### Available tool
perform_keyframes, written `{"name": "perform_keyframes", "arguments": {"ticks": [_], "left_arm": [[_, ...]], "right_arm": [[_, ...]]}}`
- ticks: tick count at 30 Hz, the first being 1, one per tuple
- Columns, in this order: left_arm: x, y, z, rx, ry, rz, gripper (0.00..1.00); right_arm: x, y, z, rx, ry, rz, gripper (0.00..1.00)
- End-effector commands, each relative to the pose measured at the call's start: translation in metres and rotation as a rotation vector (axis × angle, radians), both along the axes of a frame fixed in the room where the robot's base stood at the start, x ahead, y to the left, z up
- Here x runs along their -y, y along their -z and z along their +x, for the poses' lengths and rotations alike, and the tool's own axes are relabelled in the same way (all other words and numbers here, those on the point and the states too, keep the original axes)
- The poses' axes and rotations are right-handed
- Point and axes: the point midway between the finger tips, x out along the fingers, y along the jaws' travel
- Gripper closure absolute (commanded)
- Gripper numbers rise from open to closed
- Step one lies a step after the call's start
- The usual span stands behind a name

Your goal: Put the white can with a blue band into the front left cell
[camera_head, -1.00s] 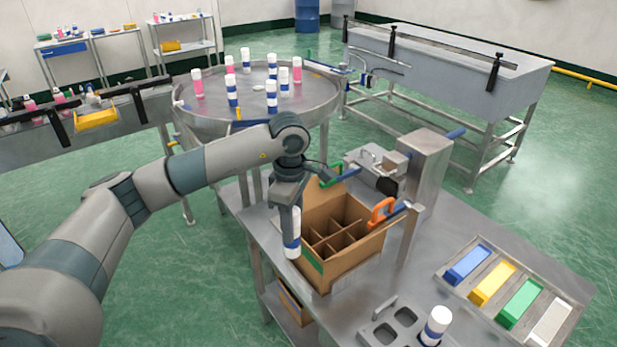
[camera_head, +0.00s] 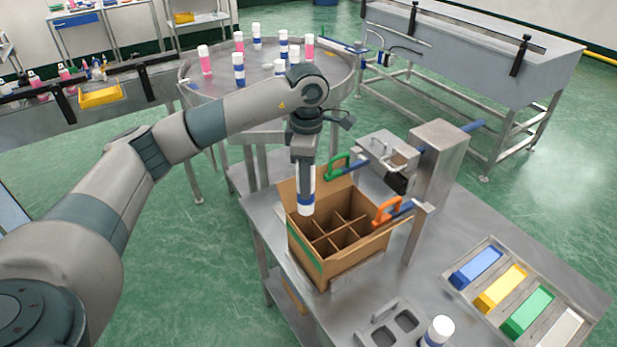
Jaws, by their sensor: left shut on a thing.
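The white can with a blue band (camera_head: 306,205) hangs upright from my left gripper (camera_head: 304,175), which is shut on it. In the head view it is over the left part of the open cardboard box (camera_head: 353,268). The box has cardboard dividers (camera_head: 345,222) that form several cells, and those I can see look empty. The can's bottom shows in front of the box's left back area; its exact height over the dividers is hard to tell. My right gripper is not in view.
Clamps with a green handle (camera_head: 338,166) and an orange handle (camera_head: 387,211) stand close to the box's back and right. Another white-and-blue can (camera_head: 438,332) stands by a grey holder (camera_head: 391,327). Coloured bins (camera_head: 501,288) lie at right. Several cans stand on the round table (camera_head: 205,88).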

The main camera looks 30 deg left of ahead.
Motion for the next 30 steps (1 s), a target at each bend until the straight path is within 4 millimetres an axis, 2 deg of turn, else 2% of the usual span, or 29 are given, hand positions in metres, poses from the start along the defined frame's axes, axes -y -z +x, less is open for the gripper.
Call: {"name": "perform_keyframes", "arguments": {"ticks": [11,30], "left_arm": [[0.0,0.009,0.0,0.0,0.001,0.0,1.0],[0.0,0.059,0.0,-0.001,0.001,0.001,1.0]], "right_arm": [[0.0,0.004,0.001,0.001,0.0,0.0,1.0],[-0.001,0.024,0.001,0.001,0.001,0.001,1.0]]}}
